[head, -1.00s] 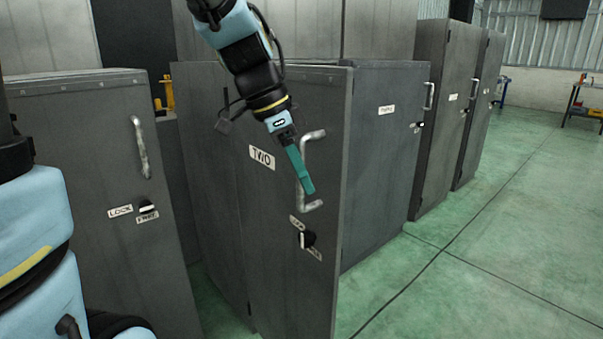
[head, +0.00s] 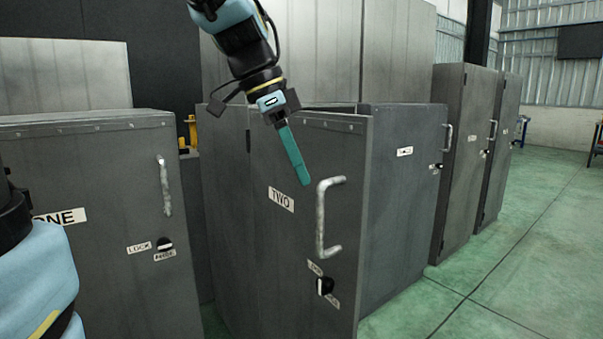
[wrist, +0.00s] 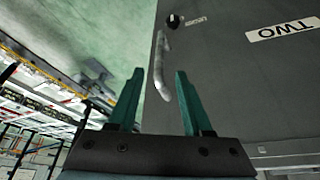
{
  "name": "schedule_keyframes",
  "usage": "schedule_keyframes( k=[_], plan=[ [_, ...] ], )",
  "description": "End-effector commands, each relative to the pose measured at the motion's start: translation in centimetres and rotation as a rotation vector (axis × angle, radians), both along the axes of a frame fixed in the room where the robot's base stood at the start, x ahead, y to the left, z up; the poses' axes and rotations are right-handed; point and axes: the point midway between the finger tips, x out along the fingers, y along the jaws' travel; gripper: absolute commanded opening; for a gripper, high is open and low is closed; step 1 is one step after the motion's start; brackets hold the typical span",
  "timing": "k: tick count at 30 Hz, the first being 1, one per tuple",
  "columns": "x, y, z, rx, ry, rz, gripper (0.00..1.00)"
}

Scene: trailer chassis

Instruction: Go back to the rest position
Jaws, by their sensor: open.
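My gripper (head: 303,182), with teal fingers, hangs in front of the upper part of the cabinet door labelled TWO (head: 265,250). It is just up and left of that door's bent metal handle (head: 322,220), apart from it in the wrist view. In the wrist view my gripper (wrist: 155,90) has its two fingers spread with nothing between them. The handle (wrist: 162,65) shows beyond the fingers there. Door TWO stands swung out from the row. A black lock knob (head: 325,286) sits below the handle.
Cabinet ONE (head: 100,235) stands close on the left, its door flush. Cabinet three (head: 405,200) is right behind door TWO, with more cabinets (head: 465,150) farther right. Green floor (head: 520,260) is clear on the right.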

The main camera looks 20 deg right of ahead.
Motion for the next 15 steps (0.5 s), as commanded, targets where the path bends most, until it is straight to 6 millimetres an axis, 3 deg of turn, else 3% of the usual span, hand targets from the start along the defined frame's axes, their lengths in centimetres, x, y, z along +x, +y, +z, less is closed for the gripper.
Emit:
schedule_keyframes(
  k=[8,11,15],
  plan=[
    [0.5,0.7,-0.5,0.018,0.013,0.061,0.5],
    [1.9,2.8,-1.9,0.064,0.043,0.232,0.5],
    [4.0,8.2,-5.4,0.156,0.097,0.631,0.5]
  ],
)
